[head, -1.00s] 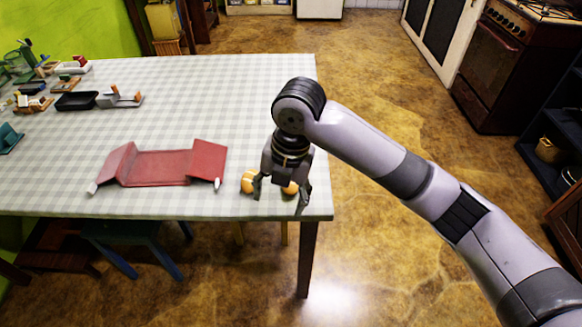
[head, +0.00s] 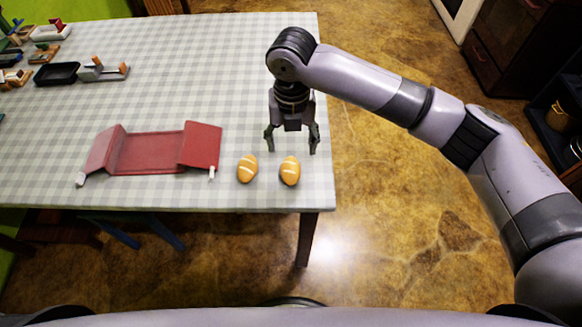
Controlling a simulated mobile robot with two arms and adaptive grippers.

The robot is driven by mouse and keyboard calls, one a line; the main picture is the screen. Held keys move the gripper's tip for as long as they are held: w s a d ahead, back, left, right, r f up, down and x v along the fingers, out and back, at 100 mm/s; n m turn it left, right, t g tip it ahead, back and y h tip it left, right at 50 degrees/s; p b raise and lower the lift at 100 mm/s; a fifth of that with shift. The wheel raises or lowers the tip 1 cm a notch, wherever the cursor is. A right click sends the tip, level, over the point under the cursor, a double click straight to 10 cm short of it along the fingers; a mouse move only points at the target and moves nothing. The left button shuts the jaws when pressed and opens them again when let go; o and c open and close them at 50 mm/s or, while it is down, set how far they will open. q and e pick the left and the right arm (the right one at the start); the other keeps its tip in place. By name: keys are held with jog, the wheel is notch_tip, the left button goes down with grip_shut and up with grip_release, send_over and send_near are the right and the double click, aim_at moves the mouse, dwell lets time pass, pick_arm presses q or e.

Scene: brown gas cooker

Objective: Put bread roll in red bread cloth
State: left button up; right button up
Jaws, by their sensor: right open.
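Two orange-brown bread rolls with pale stripes lie side by side near the table's front right corner: a left bread roll (head: 247,168) and a right bread roll (head: 290,170). The red bread cloth (head: 150,153) lies to their left, with its two sides raised and small white tips at its front corners. My right gripper (head: 292,147) is open and empty, pointing down just behind the rolls in the picture, apart from both. My left gripper is not in view.
The checked table (head: 200,85) is clear in the middle and behind the gripper. A black tray (head: 57,74) and a grey caddy (head: 101,70) stand at the far left with other small items. The table's right edge is close to my right gripper.

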aim_at(291, 163)
notch_tip(291, 163, down, 9)
jog(key=shift+a+r+p, duration=0.15)
jog(key=shift+r+p, duration=0.05)
jog(key=shift+p, duration=0.1)
jog(key=shift+c, duration=0.4)
jog(key=c, duration=1.1)
jog(key=shift+r, duration=0.1)
